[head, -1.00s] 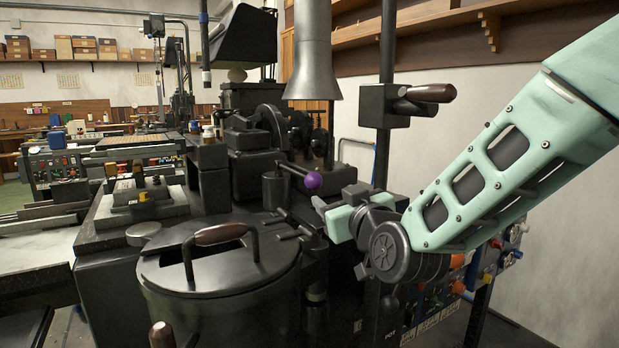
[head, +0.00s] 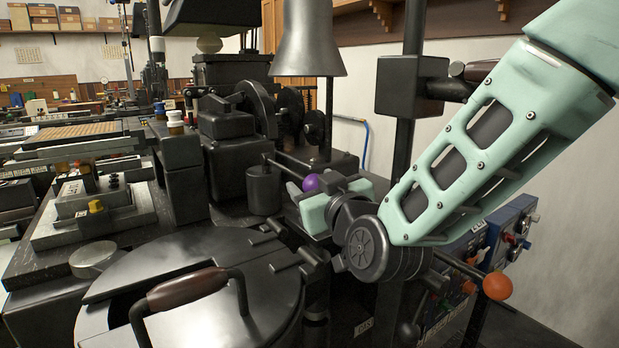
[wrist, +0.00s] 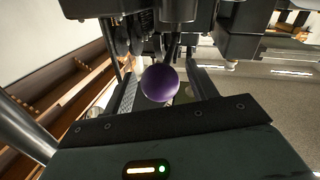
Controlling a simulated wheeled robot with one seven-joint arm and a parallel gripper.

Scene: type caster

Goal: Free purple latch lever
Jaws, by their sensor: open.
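The latch lever is a thin dark rod (head: 284,166) ending in a purple ball knob (head: 311,184), on the dark machine. My gripper (head: 309,190) is at the knob, its jaws open. In the wrist view the purple knob (wrist: 160,83) sits between the two fingers, with space visible on both sides. The rod runs away from the knob toward the machine body. In the head view part of the knob is hidden by my gripper. I cannot tell whether either finger touches the knob.
A round dark lidded pot (head: 200,290) with a brown handle (head: 187,288) stands in front. A grey cone hood (head: 309,45) hangs above the lever. A black block on a post (head: 410,86) is close behind my arm. An orange knob (head: 497,286) is at right.

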